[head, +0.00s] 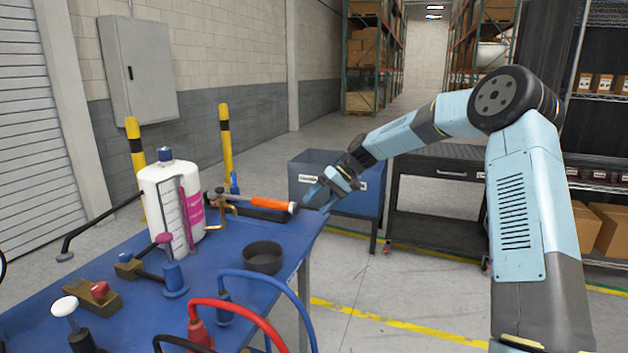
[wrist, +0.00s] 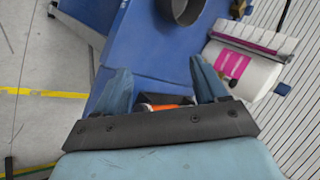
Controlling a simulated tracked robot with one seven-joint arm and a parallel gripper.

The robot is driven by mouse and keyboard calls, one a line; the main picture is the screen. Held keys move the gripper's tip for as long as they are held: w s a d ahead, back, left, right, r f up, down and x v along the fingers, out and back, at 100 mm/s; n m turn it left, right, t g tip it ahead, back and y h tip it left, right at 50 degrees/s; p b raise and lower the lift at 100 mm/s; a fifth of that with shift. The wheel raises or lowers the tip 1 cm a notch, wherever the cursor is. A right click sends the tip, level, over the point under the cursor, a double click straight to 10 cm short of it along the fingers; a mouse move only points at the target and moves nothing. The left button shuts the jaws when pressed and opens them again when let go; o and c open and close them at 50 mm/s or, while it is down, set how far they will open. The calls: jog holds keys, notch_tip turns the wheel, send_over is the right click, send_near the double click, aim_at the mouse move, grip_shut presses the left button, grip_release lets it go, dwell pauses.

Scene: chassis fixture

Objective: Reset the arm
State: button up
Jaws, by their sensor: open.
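My arm reaches in from the right in the head view, bent at a high elbow. My gripper (head: 322,200) hangs at the right end of the blue table (head: 262,224), close to the orange-handled tool (head: 268,202). In the wrist view my gripper (wrist: 160,85) shows two blue fingers spread apart with nothing between their tips. An orange piece (wrist: 163,106) shows between the finger bases, beyond the dark crossbar. I cannot tell how far it is from the fingers.
A white bottle with a magenta label (head: 172,207), a dark round cup (head: 262,257) and several hoses and fittings stand on the table. A blue bin (head: 308,170) and a black cart (head: 437,205) stand behind my gripper. The floor between table and arm is clear.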

jog(key=s+d+r+m+t+h, duration=0.15)
jog(key=s+d+r, duration=0.25)
jog(key=s, duration=0.5)
jog(key=s+d+r+t+h, duration=0.25)
jog(key=s+d+r, duration=0.25)
jog(key=s, duration=0.3)
jog(key=s+d+r+m+t+h, duration=0.1)
jog(key=s+d+r+h, duration=0.25)
jog(key=s, duration=0.55)
jog(key=s+d+m+t, duration=0.1)
jog(key=s+d, duration=0.3)
jog(key=s, duration=0.5)
jog(key=s+d+r+m+t, duration=0.1)
jog(key=s+d+m, duration=0.1)
jog(key=s+d, duration=0.3)
jog(key=s+h, duration=0.1)
jog(key=s, duration=0.3)
jog(key=shift+d+t, duration=0.2)
jog(key=shift+t, duration=0.1)
